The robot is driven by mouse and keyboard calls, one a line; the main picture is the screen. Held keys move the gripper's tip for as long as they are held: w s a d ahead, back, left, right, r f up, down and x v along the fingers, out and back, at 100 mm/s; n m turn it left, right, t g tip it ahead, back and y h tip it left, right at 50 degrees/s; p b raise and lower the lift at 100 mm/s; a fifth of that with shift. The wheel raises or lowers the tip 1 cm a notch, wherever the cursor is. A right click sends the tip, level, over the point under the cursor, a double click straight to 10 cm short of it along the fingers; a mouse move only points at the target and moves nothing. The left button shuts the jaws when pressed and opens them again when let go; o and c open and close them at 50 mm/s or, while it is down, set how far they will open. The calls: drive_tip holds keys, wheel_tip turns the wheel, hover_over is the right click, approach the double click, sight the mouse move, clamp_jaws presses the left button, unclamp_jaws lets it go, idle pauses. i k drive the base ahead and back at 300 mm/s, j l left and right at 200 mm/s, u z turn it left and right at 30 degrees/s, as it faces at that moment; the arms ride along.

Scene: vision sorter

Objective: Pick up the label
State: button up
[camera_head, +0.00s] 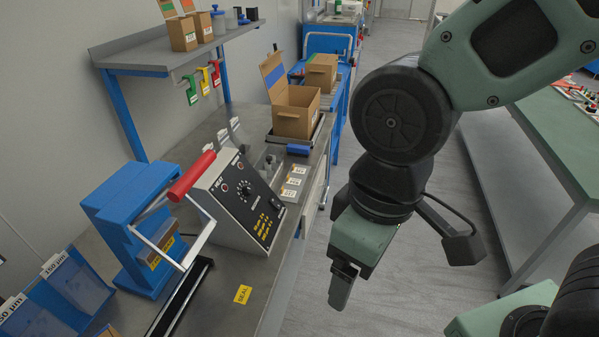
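Several small white and orange labels (293,181) lie in a row near the bench's right edge, behind the sealing machine. A yellow label (243,294) with dark print lies flat on the bench front; whether it is loose or stuck down I cannot tell. My gripper (341,290) hangs fingers down over the floor, right of the bench and apart from all the labels. Its fingers overlap from this angle, so their opening is hidden. I see nothing held in it.
The sealing machine (246,203) with a red-handled lever (191,176) stands on the bench (265,270). An open cardboard box (294,112) stands behind the labels. A shelf (150,53) overhangs the back left. A green-topped table (560,135) is at right; the aisle floor (420,230) between is clear.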

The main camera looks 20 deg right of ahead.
sight(292, 181)
drive_tip(key=i+l+u, duration=0.35)
drive_tip(key=i, duration=0.15)
drive_tip(key=i+l+u, duration=0.25)
drive_tip(key=i+u, duration=0.15)
drive_tip(key=i, duration=0.05)
